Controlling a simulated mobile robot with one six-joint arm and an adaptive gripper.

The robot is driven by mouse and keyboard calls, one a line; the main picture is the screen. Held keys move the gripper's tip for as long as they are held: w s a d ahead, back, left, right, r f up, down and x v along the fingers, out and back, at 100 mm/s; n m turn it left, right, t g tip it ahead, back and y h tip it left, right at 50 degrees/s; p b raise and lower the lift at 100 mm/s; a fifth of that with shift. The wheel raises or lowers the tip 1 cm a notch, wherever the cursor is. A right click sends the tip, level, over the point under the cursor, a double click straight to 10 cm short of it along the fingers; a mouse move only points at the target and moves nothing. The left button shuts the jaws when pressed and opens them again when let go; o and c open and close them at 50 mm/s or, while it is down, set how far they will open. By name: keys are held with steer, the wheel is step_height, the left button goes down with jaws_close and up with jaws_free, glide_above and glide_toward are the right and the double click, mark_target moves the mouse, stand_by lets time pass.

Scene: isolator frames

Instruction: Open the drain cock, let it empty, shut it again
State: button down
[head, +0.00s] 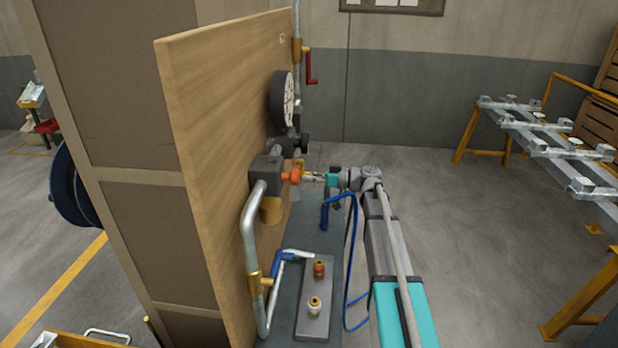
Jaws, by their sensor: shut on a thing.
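My gripper (309,177) is at the wooden panel's right side, just right of an orange knob (291,175). It is shut on a small yellow handle (301,169), as far as this small view shows. The part behind the handle is hidden by the knob and the grey block, so I cannot tell whether that cock is open or shut. A grey block (266,171) with a brass bowl (271,209) beneath it sits on the pipework left of my gripper. No liquid shows.
A gauge (283,98) and a red lever (311,70) are above my gripper. A blue lever (285,257) is on the lower pipe (249,225). A grey plate (315,325) bears two fittings. A blue hose (355,235) hangs near my arm.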

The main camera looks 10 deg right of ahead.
steer(key=shift+s, duration=0.15)
steer(key=s+a+r+m+p, duration=0.1)
steer(key=s+r+m+p, duration=0.3)
steer(key=m, duration=1.4)
steer(key=shift+s+a+r+p, duration=0.2)
steer(key=shift+a+r+p, duration=0.1)
steer(key=shift+r+p, duration=0.3)
steer(key=c, duration=0.6)
jaws_free()
steer(key=shift+o, duration=0.2)
steer(key=shift+d, duration=0.15)
